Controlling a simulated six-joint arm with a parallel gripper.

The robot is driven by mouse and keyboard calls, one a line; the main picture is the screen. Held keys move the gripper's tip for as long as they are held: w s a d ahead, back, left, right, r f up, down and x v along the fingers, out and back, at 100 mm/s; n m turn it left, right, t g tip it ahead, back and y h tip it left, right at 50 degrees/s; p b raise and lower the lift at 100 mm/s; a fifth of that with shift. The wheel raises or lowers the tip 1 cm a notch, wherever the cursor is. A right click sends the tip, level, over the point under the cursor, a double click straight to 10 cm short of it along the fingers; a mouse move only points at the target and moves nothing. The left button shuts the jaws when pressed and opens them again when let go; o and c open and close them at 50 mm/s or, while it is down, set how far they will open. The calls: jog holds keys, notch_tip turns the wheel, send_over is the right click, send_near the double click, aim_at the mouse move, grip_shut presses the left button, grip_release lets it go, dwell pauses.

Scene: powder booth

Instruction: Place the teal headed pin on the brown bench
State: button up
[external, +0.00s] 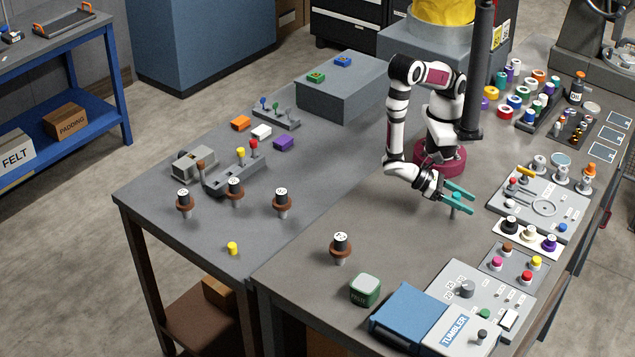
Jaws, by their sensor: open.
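My gripper (471,203) has teal fingers and is open, low over the grey tabletop right of my base. A small upright teal-grey piece (454,212) shows at the fingers, partly hidden. It looks like the teal headed pin, but its head blends with the fingers and I cannot tell whether they touch it. The brown bench (145,203) appears to be the left table, with brown legs and a grey top. A rack (276,117) on it holds small pins with blue and green heads.
Brown-collared posts (282,203) and a yellow piece (232,248) stand on the left table. A dark pole (478,70) rises behind my arm. A control plate (540,205) lies right of my gripper.

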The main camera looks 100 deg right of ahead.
jog(key=shift+r, duration=0.1)
jog(key=v, duration=1.2)
jog(key=w+d+r+t, duration=0.3)
jog(key=d+r+t, duration=0.2)
jog(key=d+r, duration=0.4)
jog(key=shift+r+t+h, duration=0.25)
jog(key=shift+t+h, duration=0.05)
jog(key=shift+h, duration=0.1)
jog(key=shift+o, duration=0.4)
jog(key=s+d+r+m+t+h, duration=0.1)
jog(key=d+r+t+h, duration=0.1)
jog(key=d+t, duration=0.4)
jog(key=d+r, duration=0.1)
jog(key=d, duration=0.3)
jog(key=shift+s+d+r+t, duration=0.25)
jog(key=shift+d+r+t, duration=0.15)
